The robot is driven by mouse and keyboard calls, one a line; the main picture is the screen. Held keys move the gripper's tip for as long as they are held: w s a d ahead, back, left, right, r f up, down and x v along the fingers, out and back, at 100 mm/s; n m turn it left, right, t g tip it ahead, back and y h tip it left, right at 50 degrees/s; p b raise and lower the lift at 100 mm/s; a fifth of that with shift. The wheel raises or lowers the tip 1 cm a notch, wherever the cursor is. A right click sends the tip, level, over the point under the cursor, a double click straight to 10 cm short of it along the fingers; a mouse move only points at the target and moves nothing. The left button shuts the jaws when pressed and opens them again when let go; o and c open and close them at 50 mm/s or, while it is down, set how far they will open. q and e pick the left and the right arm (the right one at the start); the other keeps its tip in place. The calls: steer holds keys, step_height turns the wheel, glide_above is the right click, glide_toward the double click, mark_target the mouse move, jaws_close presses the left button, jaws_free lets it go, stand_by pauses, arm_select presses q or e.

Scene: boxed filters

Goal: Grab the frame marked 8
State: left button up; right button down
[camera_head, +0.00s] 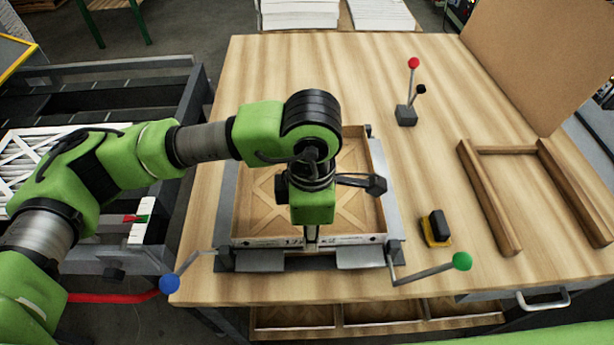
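A shallow wooden frame (262,200) with crossed slats lies in a metal fixture (223,205) on the table. Its pale front edge (270,242) carries small dark print that I cannot read, so I cannot make out an 8. My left gripper (311,238) points down at the middle of that front edge, with its fingertips at or just over it. The fingers look close together, but whether they grip the edge is unclear. My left arm covers part of the frame's back and middle. My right gripper is out of view.
Blue-knobbed (169,284) and green-knobbed (461,261) levers flank the fixture's front. A red-knobbed lever (413,64), a yellow-black object (436,228) and a U-shaped wooden piece (485,195) stand to the right. White slatted panels (30,150) lie left. More wooden frames (370,310) sit below the tabletop.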

arm_select(q)
steer(key=shift+f, duration=1.15)
jaws_close()
